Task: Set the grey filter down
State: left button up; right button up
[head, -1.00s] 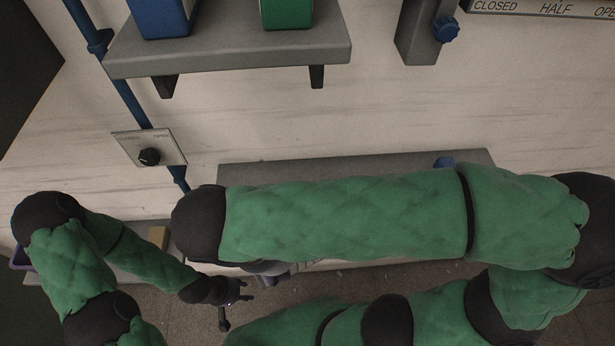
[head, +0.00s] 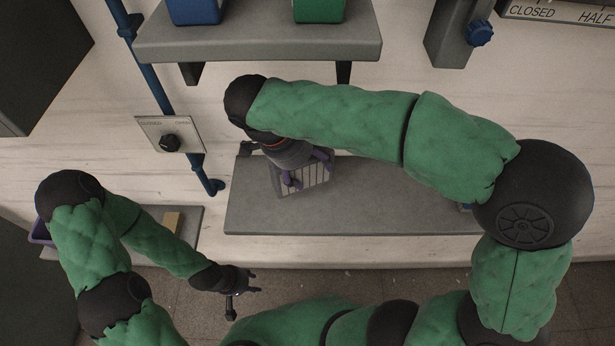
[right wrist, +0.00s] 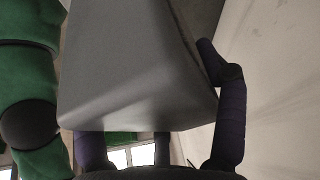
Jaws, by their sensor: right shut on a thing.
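The grey filter (head: 318,178), a block with a barred face, is in my right gripper (head: 306,171). In the head view it is over the left part of a long grey shelf (head: 390,210). I cannot tell whether it touches the shelf. In the right wrist view the filter (right wrist: 135,70) fills the middle as a plain grey block, with my dark purple fingers (right wrist: 165,135) around it. My right forearm covers part of the area above the filter. My left gripper (head: 254,282) is low in the head view, away from the filter; its finger opening is too small to read.
An upper shelf (head: 260,40) holds a blue container (head: 195,10) and a green container (head: 318,10). A knob plate (head: 170,134) and a blue pipe (head: 150,85) are on the left. A small ledge (head: 185,235) carries a yellowish block (head: 172,222).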

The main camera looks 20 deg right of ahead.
aim_at(308, 179)
notch_tip(308, 179, down, 4)
jog(key=shift+f+b, duration=0.25)
jog(key=shift+b, duration=0.1)
jog(key=shift+w+f, duration=0.15)
jog(key=shift+f, duration=0.15)
jog(key=shift+f, duration=0.1)
jog(key=o, duration=1.3)
jog(key=shift+o, duration=0.2)
jog(key=p+v, duration=0.1)
jog(key=v, duration=0.6)
jog(key=shift+r, duration=0.4)
